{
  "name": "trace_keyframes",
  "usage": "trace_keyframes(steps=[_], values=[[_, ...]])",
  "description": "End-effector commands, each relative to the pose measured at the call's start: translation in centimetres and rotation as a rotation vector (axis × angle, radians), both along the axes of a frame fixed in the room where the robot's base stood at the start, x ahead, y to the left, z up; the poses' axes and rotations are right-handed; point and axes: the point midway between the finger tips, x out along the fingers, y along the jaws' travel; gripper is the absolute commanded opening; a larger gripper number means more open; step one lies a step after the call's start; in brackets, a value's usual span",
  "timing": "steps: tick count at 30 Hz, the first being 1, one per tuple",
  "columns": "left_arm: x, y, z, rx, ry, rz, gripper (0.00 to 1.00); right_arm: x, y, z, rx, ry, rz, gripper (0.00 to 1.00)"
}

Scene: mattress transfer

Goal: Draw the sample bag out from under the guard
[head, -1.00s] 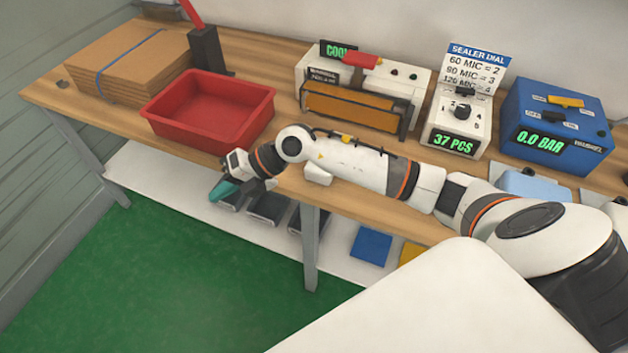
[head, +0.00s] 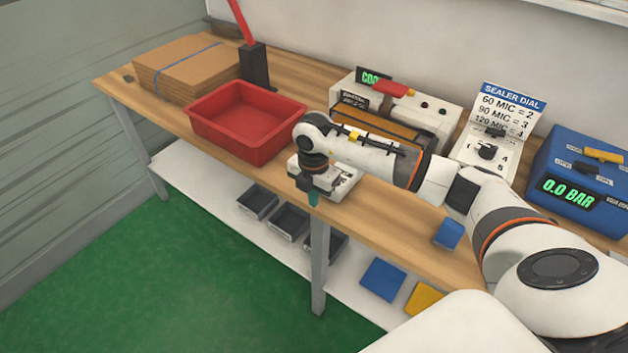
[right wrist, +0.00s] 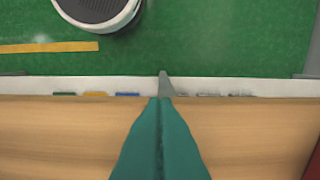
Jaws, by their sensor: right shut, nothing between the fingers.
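I cannot make out the sample bag in either view. The white sealer (head: 437,104) stands on the bench with an orange-brown bar along its front (head: 377,123), which may be the guard. My right arm hides part of its front. My right gripper (head: 313,199) has teal fingers pointing down near the bench's front edge, apart from the sealer. In the right wrist view its fingers (right wrist: 160,108) are shut together with nothing between them, above the wooden bench edge. My left gripper is out of view.
A red tray (head: 215,135) stands left of my gripper, with cardboard (head: 190,70) behind it. The dial unit (head: 488,152) and blue vacuum box (head: 585,170) stand to the right. A small blue block (head: 448,233) lies near the front edge. Dark bins (head: 288,220) sit on the lower shelf.

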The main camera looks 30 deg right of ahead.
Motion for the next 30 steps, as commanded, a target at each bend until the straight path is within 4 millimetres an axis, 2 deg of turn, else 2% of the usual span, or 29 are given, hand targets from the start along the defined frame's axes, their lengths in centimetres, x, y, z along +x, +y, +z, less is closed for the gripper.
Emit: trace_keyframes(steps=[4, 7, 12, 25, 30], values=[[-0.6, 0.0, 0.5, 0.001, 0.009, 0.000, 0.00, -0.1, 0.0, -3.0, 0.000, 0.004, 0.001, 0.00], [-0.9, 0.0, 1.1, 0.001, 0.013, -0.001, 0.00, 0.7, -1.8, -2.5, -0.002, 0.000, -0.004, 0.00], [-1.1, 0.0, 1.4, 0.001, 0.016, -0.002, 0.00, 1.4, -3.3, -2.6, 0.000, -0.001, -0.001, 0.00], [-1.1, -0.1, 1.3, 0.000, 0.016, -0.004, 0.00, 1.6, -3.7, -2.7, 0.000, -0.001, 0.002, 0.00], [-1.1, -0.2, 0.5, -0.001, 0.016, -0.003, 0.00, 2.2, -5.1, -2.9, -0.001, -0.002, 0.000, 0.00]])
